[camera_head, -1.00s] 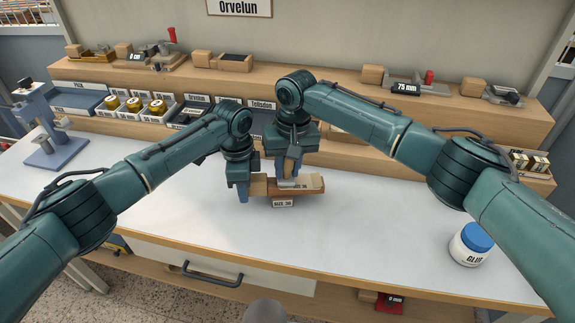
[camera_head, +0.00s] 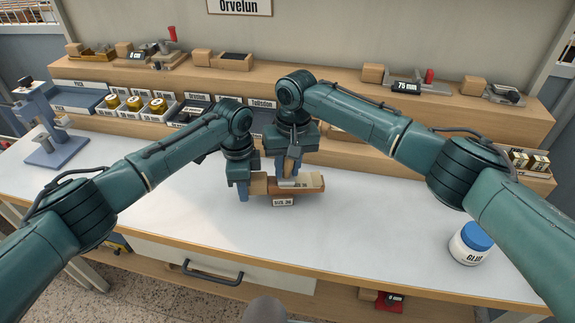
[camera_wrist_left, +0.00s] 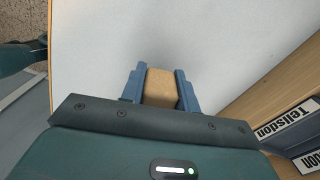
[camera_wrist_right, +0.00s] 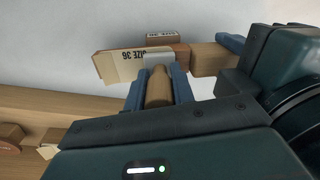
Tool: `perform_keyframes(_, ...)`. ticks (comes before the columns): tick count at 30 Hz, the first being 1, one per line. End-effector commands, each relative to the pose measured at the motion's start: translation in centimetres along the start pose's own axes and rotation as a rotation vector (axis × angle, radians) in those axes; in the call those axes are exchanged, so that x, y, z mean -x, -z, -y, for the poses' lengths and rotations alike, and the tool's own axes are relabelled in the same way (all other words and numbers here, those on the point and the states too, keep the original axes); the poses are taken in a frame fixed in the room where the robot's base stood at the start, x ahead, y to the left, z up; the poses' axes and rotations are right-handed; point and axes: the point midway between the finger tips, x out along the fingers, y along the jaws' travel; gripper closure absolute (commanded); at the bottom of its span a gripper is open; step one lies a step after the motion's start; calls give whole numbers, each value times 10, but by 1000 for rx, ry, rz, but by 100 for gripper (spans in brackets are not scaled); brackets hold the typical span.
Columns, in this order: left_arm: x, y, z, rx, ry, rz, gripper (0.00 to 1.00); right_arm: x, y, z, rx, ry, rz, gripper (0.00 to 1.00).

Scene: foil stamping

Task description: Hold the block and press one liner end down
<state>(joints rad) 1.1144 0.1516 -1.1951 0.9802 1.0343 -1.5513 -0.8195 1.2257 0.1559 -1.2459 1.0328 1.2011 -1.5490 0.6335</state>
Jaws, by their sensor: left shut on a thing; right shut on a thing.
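My left gripper (camera_head: 243,190) is shut on the tan end of the wooden block (camera_head: 259,184). That end also shows between the blue fingers in the left wrist view (camera_wrist_left: 160,88). A pale liner (camera_head: 312,181), printed "SIZE 36" in the right wrist view (camera_wrist_right: 122,66), lies over the block's reddish-brown part (camera_head: 312,190). My right gripper (camera_wrist_right: 158,82) is shut on the wooden handle of a tool (camera_wrist_right: 158,92). The tool's flat grey end is at the liner, beside the tan end; whether it touches is unclear. The liner's edge under the tool is hidden.
The white bench top (camera_head: 380,230) is mostly clear around the work. A glue jar (camera_head: 470,243) stands at the right. A blue-grey press (camera_head: 45,130) stands at the left. Gold rolls in trays (camera_head: 135,104) and a wooden shelf (camera_head: 450,112) line the back.

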Motion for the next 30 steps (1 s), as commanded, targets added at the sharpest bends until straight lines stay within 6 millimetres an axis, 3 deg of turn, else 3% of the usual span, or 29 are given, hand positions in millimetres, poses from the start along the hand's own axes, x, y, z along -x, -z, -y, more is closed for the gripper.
perform_keyframes(9, 1, 1, 0, -3, 1, -3, 99, -1, -2, -1, -1, -2, 7, 98)
perform_keyframes(30, 1, 1, 0, -1, 1, -2, 99, 56, 0, 0, 0, 0, 1, 98)
